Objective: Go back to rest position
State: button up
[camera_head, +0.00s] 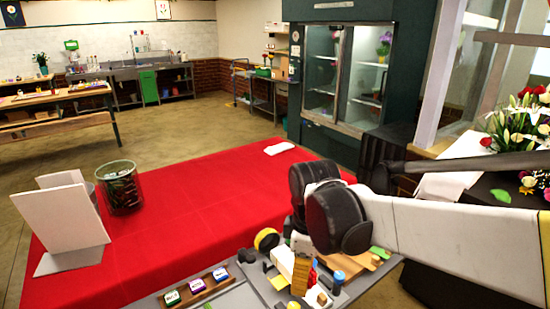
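My arm (440,232) reaches in from the right edge as a pale link. It ends in bulky black joints (340,216) above the near right part of a red-covered table (215,210). I cannot make out the fingers of my gripper in this view. Nothing held by it can be seen. The joints and the pale link hide part of the table's right side and some of the small items beneath.
A glass vase (120,188) and a white folded stand (72,222) are at the table's left. A white cloth (279,148) lies at the far edge. Small tools and a yellow roll (266,240) crowd the front. Flowers (522,120) stand right. The table's middle is clear.

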jog(key=s+d+r+m+t, duration=0.3)
jog(key=s+d+m+t, duration=0.3)
jog(key=s+d+m, duration=0.4)
jog(key=d+m, duration=0.2)
jog(key=m, duration=0.2)
jog(key=shift+r+t, duration=0.15)
jog(key=shift+t, duration=0.15)
